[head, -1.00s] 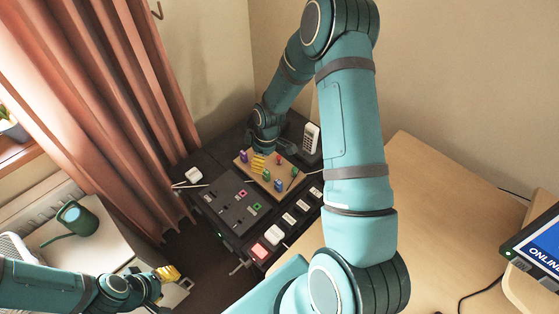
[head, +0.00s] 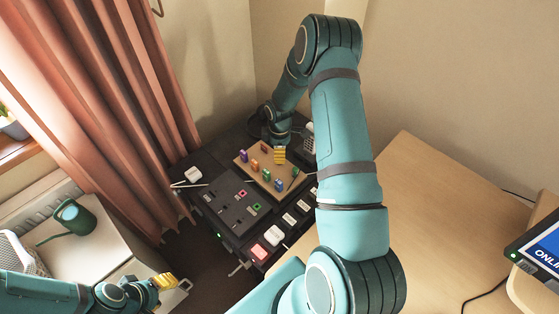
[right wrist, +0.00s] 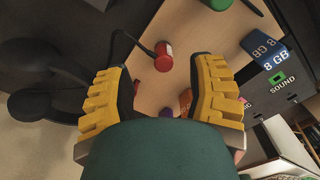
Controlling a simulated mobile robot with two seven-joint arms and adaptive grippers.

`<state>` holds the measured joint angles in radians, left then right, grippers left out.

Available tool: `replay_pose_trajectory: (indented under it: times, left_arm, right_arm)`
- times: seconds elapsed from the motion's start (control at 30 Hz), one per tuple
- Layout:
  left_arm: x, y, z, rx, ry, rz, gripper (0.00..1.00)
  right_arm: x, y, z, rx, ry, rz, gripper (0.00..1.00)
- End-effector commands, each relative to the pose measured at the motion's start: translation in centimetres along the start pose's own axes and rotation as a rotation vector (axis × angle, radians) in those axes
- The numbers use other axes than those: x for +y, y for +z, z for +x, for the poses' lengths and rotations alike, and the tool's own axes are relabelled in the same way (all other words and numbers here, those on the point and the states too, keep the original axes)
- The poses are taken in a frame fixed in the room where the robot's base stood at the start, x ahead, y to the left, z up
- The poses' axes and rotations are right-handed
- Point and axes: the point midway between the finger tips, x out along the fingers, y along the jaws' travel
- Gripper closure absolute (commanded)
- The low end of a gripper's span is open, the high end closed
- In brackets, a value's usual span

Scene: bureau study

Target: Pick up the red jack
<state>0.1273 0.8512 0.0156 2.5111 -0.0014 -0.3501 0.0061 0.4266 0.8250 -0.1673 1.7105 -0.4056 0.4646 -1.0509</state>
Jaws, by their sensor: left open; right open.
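The red jack (right wrist: 164,56) shows in the right wrist view as a short red cylinder with a pale label, standing on a tan board (right wrist: 150,25). It lies ahead of the gap between the two yellow fingers of my right gripper (right wrist: 163,66), which is open and empty. In the head view a small red piece (head: 264,147) stands near the board's back edge, just left of my right gripper (head: 279,155). My left gripper (head: 166,281) is open and empty at the lower left, far from the board.
A blue jack (right wrist: 268,50) marked 8 GB, an orange jack (right wrist: 185,100) and a green jack (head: 294,173) stand close by. A black panel (head: 232,203) with sockets lies left of the board.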

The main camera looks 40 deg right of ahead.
Motion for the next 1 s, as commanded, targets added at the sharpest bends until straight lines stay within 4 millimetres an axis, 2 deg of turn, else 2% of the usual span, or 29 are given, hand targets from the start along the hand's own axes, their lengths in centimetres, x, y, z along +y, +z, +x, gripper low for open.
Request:
replay_pose_trajectory:
  times: [0.33, 0.57, 0.6, 0.77, 0.8, 1.0]
  left_arm:
    - [-0.3, 0.2, 0.8, -0.004, 0.0, 0.002, 0.53]
    - [-0.3, 0.2, 0.8, -0.003, 0.0, 0.002, 0.53]
    - [-0.3, 0.2, 0.8, -0.003, 0.0, 0.002, 0.53]
    - [-0.3, 0.2, 0.8, -0.003, 0.0, 0.002, 0.53]
    - [-0.3, 0.2, 0.8, -0.003, 0.0, 0.002, 0.53]
    - [-0.3, 0.2, 0.8, -0.003, 0.0, 0.002, 0.53]
  right_arm:
    - [-0.4, 0.0, 4.6, -0.001, -0.003, 0.001, 0.45]
    - [-0.4, 0.0, 4.8, 0.0, -0.001, 0.001, 0.45]
    - [-0.4, 0.0, 4.8, 0.0, -0.001, 0.001, 0.42]
    - [-0.4, 0.0, 4.8, 0.0, -0.001, 0.001, 0.97]
    - [-0.4, 0.0, 4.8, 0.0, -0.001, 0.001, 1.0]
    - [-0.4, 0.0, 4.8, 0.0, -0.001, 0.001, 1.0]
